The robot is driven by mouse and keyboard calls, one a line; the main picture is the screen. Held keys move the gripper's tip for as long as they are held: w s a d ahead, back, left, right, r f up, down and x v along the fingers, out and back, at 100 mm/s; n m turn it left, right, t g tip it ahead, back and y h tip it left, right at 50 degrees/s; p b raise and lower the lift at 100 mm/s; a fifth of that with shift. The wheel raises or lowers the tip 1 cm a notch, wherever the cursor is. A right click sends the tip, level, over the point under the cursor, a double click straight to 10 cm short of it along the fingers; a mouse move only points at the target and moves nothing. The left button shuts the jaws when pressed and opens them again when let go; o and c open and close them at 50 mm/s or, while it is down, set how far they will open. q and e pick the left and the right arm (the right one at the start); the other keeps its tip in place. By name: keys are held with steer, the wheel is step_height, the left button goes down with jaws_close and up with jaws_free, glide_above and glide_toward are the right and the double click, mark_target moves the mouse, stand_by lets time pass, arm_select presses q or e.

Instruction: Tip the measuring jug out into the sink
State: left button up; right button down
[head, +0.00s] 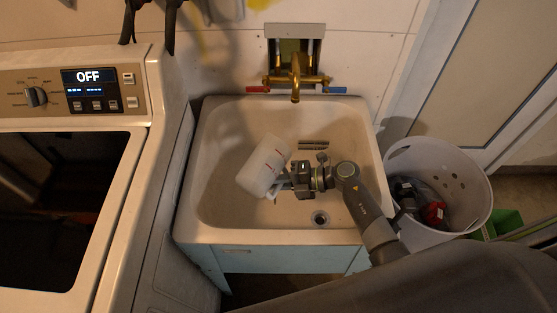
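The white, translucent measuring jug (261,168) with small red marks is over the basin of the sink (215,205), tilted well over to one side. My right gripper (285,183), on the arm coming in from the right, is at the jug's handle side and appears shut on the handle; its fingertips are partly hidden. Whether liquid is in the jug or flowing out cannot be told. My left gripper is not in view.
A brass tap (296,78) is on the wall behind the sink. A washing machine (150,180) stands close on the left. A white perforated basket (468,190) with dark and red items stands on the right. The drain (320,218) is at the basin's front.

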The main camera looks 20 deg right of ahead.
steer(key=shift+s+r+m, duration=0.1)
steer(key=shift+r+m, duration=0.1)
steer(key=shift+m, duration=0.1)
steer(key=shift+w+d+f+n+t+h+b, duration=0.1)
steer(key=shift+f+n+t+h+b, duration=0.2)
steer(key=shift+n+t+h, duration=1.3)
steer(key=shift+w+d+f+n+t+h+b, duration=0.25)
steer(key=shift+n+t+h, duration=0.55)
steer(key=shift+n, duration=1.45)
steer(key=shift+s+a+f+n+t+h+b, duration=0.15)
steer(key=shift+n+t+h+b, duration=0.2)
steer(key=shift+n+t+h, duration=1)
steer(key=shift+w+n+g, duration=0.1)
steer(key=shift+n+g, duration=0.35)
steer(key=shift+n, duration=0.15)
